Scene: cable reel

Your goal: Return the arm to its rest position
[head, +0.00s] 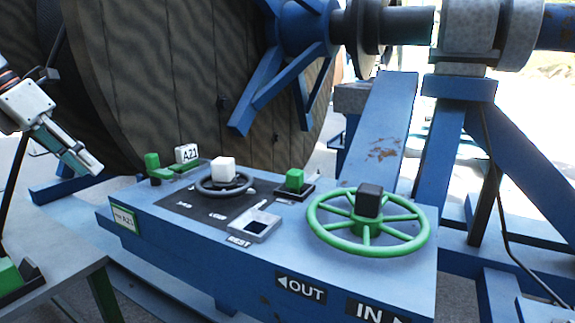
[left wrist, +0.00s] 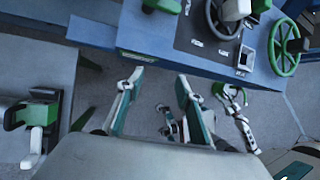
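My left gripper (head: 88,166) is at the left edge in the head view, pointing down and right. It is held above and to the left of the blue control console (head: 340,270) and touches nothing there. In the left wrist view its two fingers (left wrist: 160,90) are spread apart with nothing between them; the console's edge is beyond their tips. A white and green jointed piece (left wrist: 236,97) shows to the right of the fingers in that view; I cannot tell whether it is my right gripper. My right gripper is not in the head view.
The console carries a green handwheel (head: 322,238), a smaller grey wheel (head: 205,188), a tray marked REST (head: 262,224) and green-handled parts. A large wooden reel (head: 170,80) stands behind. A grey side table (head: 60,285) with a green item (head: 10,275) is at lower left.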

